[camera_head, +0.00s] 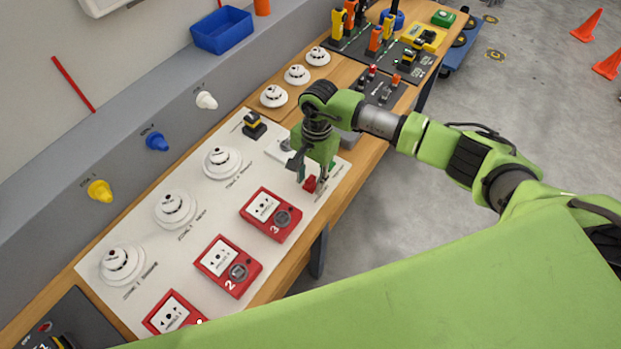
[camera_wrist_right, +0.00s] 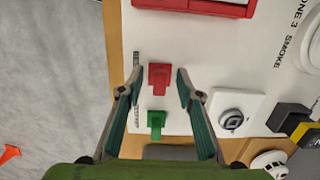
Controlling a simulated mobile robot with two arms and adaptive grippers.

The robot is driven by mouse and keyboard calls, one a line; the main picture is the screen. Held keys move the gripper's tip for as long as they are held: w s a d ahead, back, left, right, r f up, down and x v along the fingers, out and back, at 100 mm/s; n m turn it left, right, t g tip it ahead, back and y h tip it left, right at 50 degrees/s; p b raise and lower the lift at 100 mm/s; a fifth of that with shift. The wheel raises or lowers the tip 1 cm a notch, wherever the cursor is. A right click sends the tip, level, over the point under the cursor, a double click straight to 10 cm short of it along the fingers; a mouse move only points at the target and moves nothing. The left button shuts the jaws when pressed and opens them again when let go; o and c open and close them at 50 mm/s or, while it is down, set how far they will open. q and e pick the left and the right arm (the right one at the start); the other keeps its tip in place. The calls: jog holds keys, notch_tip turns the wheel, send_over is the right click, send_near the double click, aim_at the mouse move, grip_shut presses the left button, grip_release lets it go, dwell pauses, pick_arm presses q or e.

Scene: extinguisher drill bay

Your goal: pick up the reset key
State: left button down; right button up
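My right gripper (camera_head: 312,178) points down over the front right end of the white panel (camera_head: 135,215). It is open and empty in the right wrist view (camera_wrist_right: 159,85), with its fingertips on either side of a small red key-shaped piece (camera_wrist_right: 159,76). That red piece (camera_head: 310,184) shows below the fingers in the head view. A similar green piece (camera_wrist_right: 156,122) stands beside it, between the fingers lower in the wrist view. I cannot read which one is the reset key. A white plate with a round lock (camera_wrist_right: 231,121) is to the right. My left gripper is out of view.
Red call-point boxes (camera_head: 271,214) line the panel's front edge. White smoke detectors (camera_head: 222,161) stand behind them. A black-and-yellow block (camera_head: 254,124) is near the gripper. A dark tool board (camera_head: 380,88) lies further right on the wooden bench.

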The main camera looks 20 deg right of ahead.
jog(key=c, duration=0.9)
jog(key=shift+r, duration=0.1)
